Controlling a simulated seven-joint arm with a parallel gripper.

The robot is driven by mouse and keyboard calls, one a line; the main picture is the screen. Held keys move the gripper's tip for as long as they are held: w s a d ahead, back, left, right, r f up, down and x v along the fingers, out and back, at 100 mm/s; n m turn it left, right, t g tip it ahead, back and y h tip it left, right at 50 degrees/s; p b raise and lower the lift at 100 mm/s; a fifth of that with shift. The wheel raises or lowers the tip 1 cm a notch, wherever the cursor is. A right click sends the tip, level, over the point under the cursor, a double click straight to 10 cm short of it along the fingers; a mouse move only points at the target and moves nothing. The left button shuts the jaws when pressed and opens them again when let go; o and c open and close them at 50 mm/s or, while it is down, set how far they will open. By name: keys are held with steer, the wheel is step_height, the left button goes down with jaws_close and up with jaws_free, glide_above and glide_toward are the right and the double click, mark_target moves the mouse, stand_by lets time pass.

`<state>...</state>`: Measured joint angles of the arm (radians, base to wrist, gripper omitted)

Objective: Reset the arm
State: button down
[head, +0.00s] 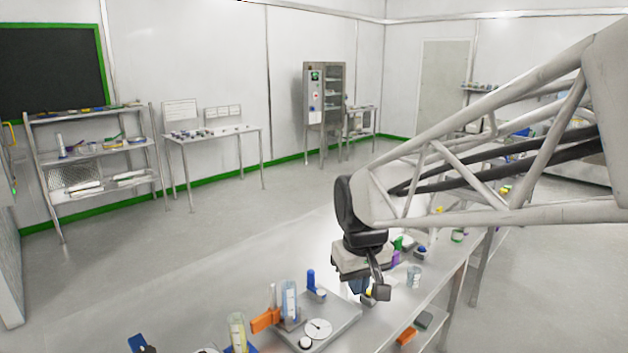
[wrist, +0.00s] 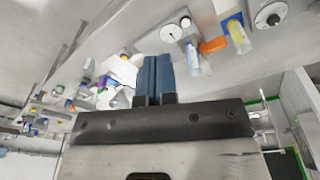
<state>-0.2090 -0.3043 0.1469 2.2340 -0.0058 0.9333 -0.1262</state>
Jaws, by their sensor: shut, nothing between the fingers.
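My gripper (head: 358,287) hangs from my pale truss arm above the steel bench (head: 190,285). In the wrist view my gripper (wrist: 154,76) shows two blue fingers pressed together with nothing between them. In the head view the wrist and a dark bracket partly hide the fingers. The gripper is apart from the things on the bench, near a flat grey device (head: 345,318) with a round dial. How far above the bench it is, I cannot tell exactly.
A blue-capped item (head: 311,280), an orange block (head: 265,320) and clear cylinders (head: 290,298) stand near the device. A small beaker (head: 414,276) is right of the gripper. Shelving (head: 95,155) and a side table (head: 212,133) stand far back. The bench's left part is clear.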

steer(key=s+d+m, duration=0.2)
steer(key=s+d, duration=0.3)
steer(key=s, duration=0.4)
steer(key=s+d+f+m+t, duration=0.1)
steer(key=s+d+m, duration=0.1)
steer(key=s+d, duration=0.3)
steer(key=s, duration=0.4)
steer(key=shift+d+f, duration=0.15)
steer(key=shift+d, duration=0.05)
